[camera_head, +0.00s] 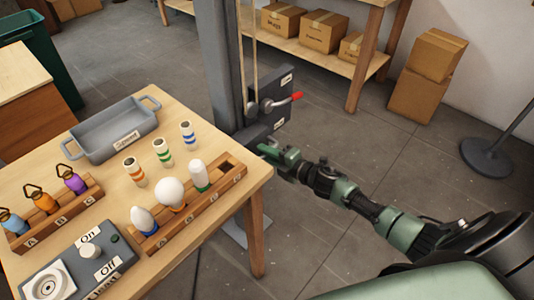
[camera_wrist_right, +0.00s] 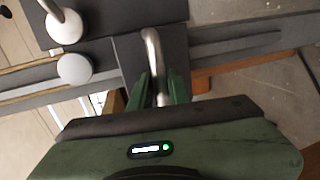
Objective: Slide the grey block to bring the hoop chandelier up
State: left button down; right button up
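The grey block (camera_wrist_right: 181,48) sits on a long grey rail (camera_wrist_right: 235,44) in the right wrist view and carries a curved silver handle (camera_wrist_right: 152,45). My right gripper (camera_wrist_right: 159,82) has its two green fingers close on either side of this handle and looks shut on it. In the head view, my right gripper (camera_head: 267,150) is at the grey post (camera_head: 215,60), just below a dark box (camera_head: 280,115) with a red-tipped lever (camera_head: 297,97). The block is not clear there. The hoop chandelier and my left gripper are not in view.
A wooden table (camera_head: 215,215) left of the post bears a grey tray (camera_head: 115,132), bulb racks and a switch box (camera_head: 75,270). A shelf with cartons (camera_head: 322,32) stands behind. A round lamp base (camera_head: 487,157) is at right. Floor between is clear.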

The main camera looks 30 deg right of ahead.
jog(key=shift+o, duration=0.9)
jog(key=shift+r, duration=0.1)
jog(key=shift+s+d, duration=0.1)
jog(key=shift+s, duration=0.05)
jog(key=v, duration=0.7)
jog(key=shift+s, duration=0.2)
jog(key=shift+o, duration=0.2)
jog(key=shift+d, duration=0.1)
